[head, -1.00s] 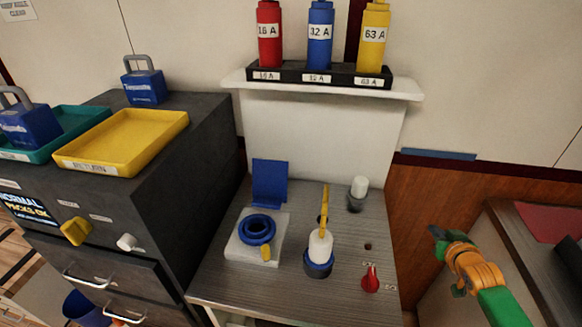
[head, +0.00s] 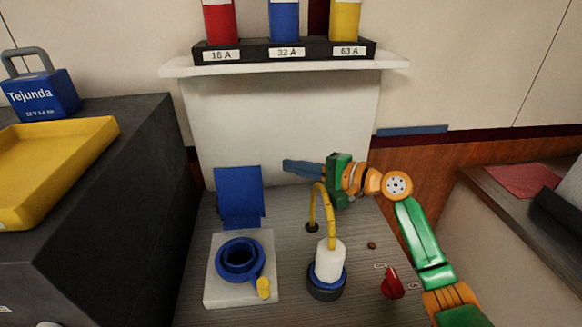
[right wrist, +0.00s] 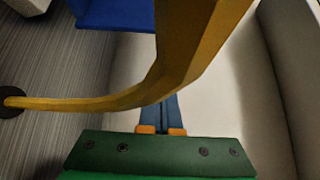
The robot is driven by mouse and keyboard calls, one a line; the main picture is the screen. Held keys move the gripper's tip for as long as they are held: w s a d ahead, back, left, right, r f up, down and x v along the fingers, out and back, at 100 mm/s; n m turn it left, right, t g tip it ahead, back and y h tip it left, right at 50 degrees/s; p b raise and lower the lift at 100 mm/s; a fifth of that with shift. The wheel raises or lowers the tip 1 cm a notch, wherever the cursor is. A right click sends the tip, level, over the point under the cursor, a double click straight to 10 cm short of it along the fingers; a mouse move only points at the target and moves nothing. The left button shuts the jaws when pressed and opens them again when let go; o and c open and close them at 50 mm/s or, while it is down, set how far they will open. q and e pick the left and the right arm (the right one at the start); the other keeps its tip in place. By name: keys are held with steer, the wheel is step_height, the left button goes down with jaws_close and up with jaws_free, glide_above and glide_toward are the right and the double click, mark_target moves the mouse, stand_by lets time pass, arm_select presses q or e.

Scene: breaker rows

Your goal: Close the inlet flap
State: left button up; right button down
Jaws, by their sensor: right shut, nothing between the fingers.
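The inlet flap (head: 239,196) is a blue square plate standing upright behind the blue ring-shaped inlet (head: 240,258) on its white base (head: 213,290). The flap's lower part also shows at the top of the right wrist view (right wrist: 115,12). My right gripper (head: 286,166) is shut and empty. It points left above the back of the bench, to the right of the flap and apart from it. In the right wrist view its blue fingers (right wrist: 158,112) are together, partly hidden by a yellow cable. My left gripper is not in view.
The yellow curved cable (head: 329,212) rises from a white plug (head: 329,260) in front of my right gripper. A red knob (head: 393,284) is at the bench's right. A shelf (head: 290,66) with breakers overhangs the back. A yellow tray (head: 60,165) stands left.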

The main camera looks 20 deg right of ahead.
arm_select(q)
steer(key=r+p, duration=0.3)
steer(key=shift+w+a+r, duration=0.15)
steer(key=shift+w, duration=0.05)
arm_select(e)
steer(key=a, duration=0.1)
steer(key=w+a, duration=0.1)
steer(key=a, duration=0.3)
steer(key=shift+w+f, duration=0.1)
steer(key=shift+w, duration=0.15)
